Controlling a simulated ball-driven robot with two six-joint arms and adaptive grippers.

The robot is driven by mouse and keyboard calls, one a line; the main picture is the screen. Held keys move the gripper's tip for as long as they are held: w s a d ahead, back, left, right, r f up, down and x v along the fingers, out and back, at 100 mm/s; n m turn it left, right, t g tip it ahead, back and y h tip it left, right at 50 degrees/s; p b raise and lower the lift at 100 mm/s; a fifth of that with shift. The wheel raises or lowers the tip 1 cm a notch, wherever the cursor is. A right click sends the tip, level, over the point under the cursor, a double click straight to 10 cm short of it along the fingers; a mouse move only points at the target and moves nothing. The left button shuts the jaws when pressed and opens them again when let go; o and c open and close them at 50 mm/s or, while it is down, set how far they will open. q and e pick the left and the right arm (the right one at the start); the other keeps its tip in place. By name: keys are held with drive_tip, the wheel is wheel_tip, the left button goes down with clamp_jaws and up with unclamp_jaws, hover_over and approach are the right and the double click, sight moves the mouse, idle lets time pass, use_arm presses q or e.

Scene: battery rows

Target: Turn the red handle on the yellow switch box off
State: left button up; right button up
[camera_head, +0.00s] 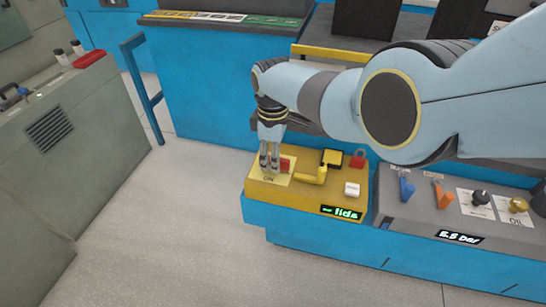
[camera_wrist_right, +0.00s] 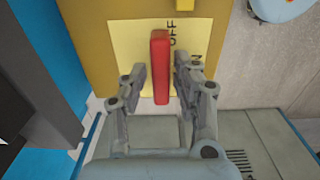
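The yellow switch box (camera_head: 258,197) stands at the middle of the head view, on a blue base. Its red handle (camera_head: 285,163) sits on a pale yellow label plate marked ON. In the right wrist view the red handle (camera_wrist_right: 160,65) stands upright in the picture, with OFF and ON lettering to its right. My right gripper (camera_head: 270,167) is down at the plate. In the wrist view its two fingers (camera_wrist_right: 160,75) are on either side of the handle, with a small gap on each side. The gripper is open around it. My left gripper is not in view.
The box also carries a yellow lever (camera_head: 312,176), a red padlock (camera_head: 358,158), a white button (camera_head: 352,189) and a green display (camera_head: 342,212). A grey panel (camera_head: 400,215) with blue and orange switches stands to the right. Open floor (camera_head: 180,230) lies to the left.

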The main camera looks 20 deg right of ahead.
drive_tip(key=shift+o, duration=0.7)
wheel_tip(320, 180, up, 12)
drive_tip(key=shift+f, duration=0.1)
idle(0.3)
